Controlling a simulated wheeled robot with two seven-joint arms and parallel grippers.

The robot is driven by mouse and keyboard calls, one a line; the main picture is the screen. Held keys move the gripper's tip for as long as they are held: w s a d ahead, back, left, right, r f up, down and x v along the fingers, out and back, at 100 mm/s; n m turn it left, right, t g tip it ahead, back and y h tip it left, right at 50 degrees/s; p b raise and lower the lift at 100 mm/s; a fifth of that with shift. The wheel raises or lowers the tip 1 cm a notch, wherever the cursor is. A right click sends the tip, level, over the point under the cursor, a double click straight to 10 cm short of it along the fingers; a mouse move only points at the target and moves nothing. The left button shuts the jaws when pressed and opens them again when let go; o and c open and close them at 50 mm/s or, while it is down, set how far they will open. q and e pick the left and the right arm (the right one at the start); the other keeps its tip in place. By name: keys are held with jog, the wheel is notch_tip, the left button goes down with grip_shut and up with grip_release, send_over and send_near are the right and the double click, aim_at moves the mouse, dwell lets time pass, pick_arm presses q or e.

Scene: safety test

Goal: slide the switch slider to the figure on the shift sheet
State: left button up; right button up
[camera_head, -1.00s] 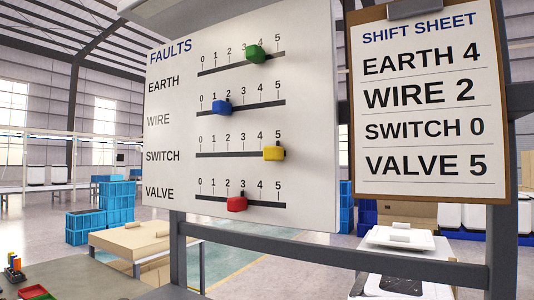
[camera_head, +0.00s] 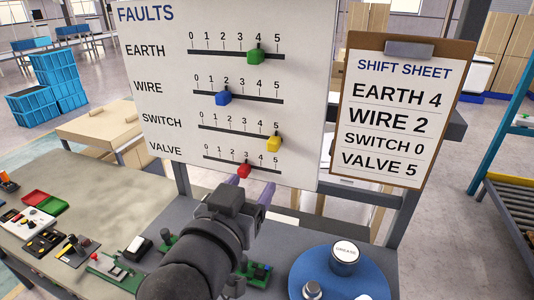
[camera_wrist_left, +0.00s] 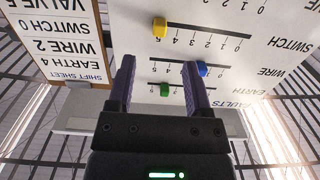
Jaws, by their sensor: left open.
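The FAULTS board (camera_head: 155,55) has four slider rows. The yellow switch slider (camera_head: 274,144) stands at 5; it also shows in the left wrist view (camera_wrist_left: 160,28), where the board is upside down. The green earth slider (camera_head: 256,56) is at 4, the blue wire slider (camera_head: 223,98) at 2, the red valve slider (camera_head: 244,171) at 3. The shift sheet (camera_head: 396,120) reads EARTH 4, WIRE 2, SWITCH 0, VALVE 5. My left gripper (camera_head: 250,188) is open and empty, just below the red slider in the picture. My right gripper is not in view.
A workbench (camera_head: 90,195) carries small boards, switches and red and green trays at left. A blue round stand (camera_head: 320,268) with a white-lidded jar (camera_head: 345,254) is at lower right. A grey post and rail frame backs the board and the clipboard.

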aim_at(271, 146)
pick_arm(q)
jog(key=x, duration=0.3)
jog(key=r+p+x, duration=0.1)
jog(key=x, duration=0.4)
jog(key=shift+w+d+r+p, duration=0.15)
jog(key=shift+w+r+p, duration=0.15)
jog(key=shift+p, duration=0.1)
jog(key=shift+w, duration=0.3)
jog(key=shift+f, duration=0.1)
jog(key=c, duration=0.9)
grip_shut()
